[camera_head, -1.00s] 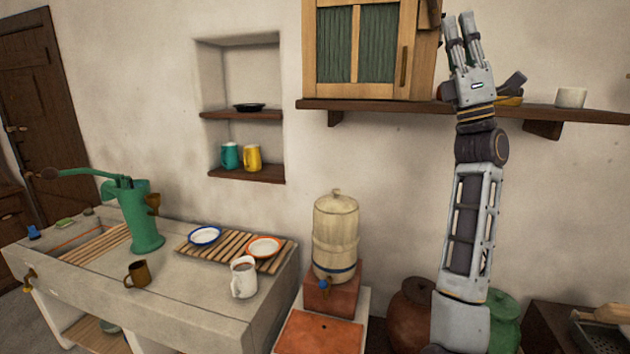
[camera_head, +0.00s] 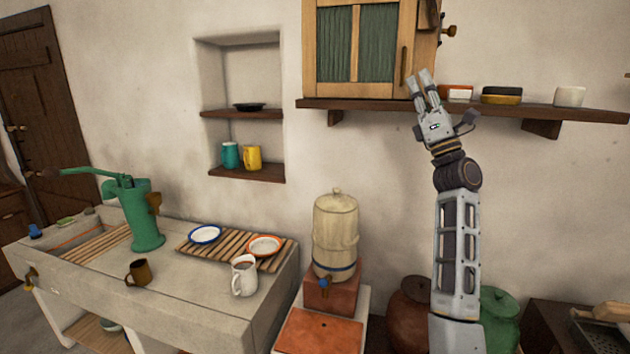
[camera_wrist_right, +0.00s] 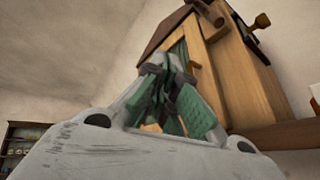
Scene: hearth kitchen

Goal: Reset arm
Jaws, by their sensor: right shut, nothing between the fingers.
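My right arm rises on the right side of the head view. Its gripper (camera_head: 422,90) points up in front of the wall shelf, by the lower right corner of the wooden cabinet (camera_head: 405,75). It is shut and empty. In the right wrist view the fingers (camera_wrist_right: 172,75) are close together, with the cabinet (camera_wrist_right: 245,90) behind them. I cannot tell from these views how far the fingers are from the cabinet. My left gripper is not in view.
The wall shelf (camera_head: 545,110) holds several small dishes, including a white cup (camera_head: 570,96). Below stand a water barrel (camera_head: 335,235), a brown pot (camera_head: 408,303) and a green pot (camera_head: 499,310). The stone sink counter (camera_head: 190,290) is at left. Bare wall lies between shelf and pots.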

